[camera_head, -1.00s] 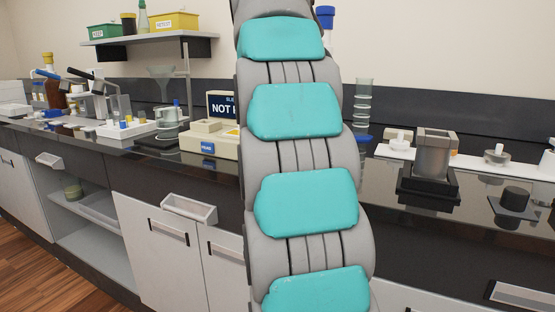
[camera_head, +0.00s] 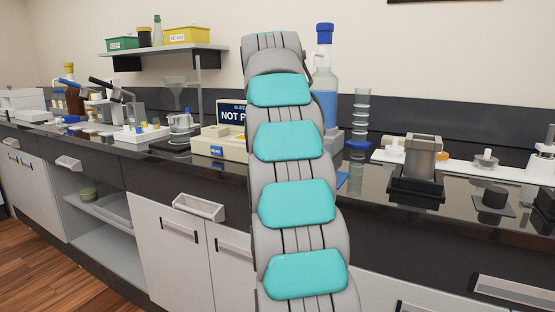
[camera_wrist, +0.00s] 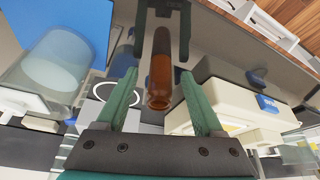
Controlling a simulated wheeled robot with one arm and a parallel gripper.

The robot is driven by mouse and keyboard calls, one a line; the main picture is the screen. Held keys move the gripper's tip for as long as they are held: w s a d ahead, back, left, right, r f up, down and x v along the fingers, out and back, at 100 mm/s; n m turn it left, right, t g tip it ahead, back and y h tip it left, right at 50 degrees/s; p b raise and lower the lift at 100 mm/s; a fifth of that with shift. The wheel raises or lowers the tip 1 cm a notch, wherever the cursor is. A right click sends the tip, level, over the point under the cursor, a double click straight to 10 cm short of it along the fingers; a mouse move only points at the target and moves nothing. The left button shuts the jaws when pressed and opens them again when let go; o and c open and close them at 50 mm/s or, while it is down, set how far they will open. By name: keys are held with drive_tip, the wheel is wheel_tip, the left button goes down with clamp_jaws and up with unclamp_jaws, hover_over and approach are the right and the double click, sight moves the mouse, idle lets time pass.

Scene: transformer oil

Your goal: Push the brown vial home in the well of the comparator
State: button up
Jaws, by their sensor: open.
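The brown vial (camera_wrist: 159,82) shows in the wrist view between the two green fingers of my gripper (camera_wrist: 160,73). The fingers are apart, with a gap visible on each side of the vial. The cream comparator (camera_head: 222,143) stands on the counter just left of my arm in the head view. A cream body with a blue label, apparently the comparator (camera_wrist: 235,92), lies right of the vial in the wrist view. I cannot make out the well or how deep the vial sits. My arm hides the gripper and vial in the head view.
A blue-capped bottle (camera_head: 324,85) stands right behind my arm. A large clear vessel (camera_wrist: 48,68) is left of my gripper in the wrist view. A grey metal block (camera_head: 422,158) stands farther right on the glossy dark counter (camera_head: 370,190).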

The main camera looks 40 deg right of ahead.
drive_tip(key=shift+c, duration=0.2)
clamp_jaws()
drive_tip(key=shift+r, duration=0.15)
idle(0.4)
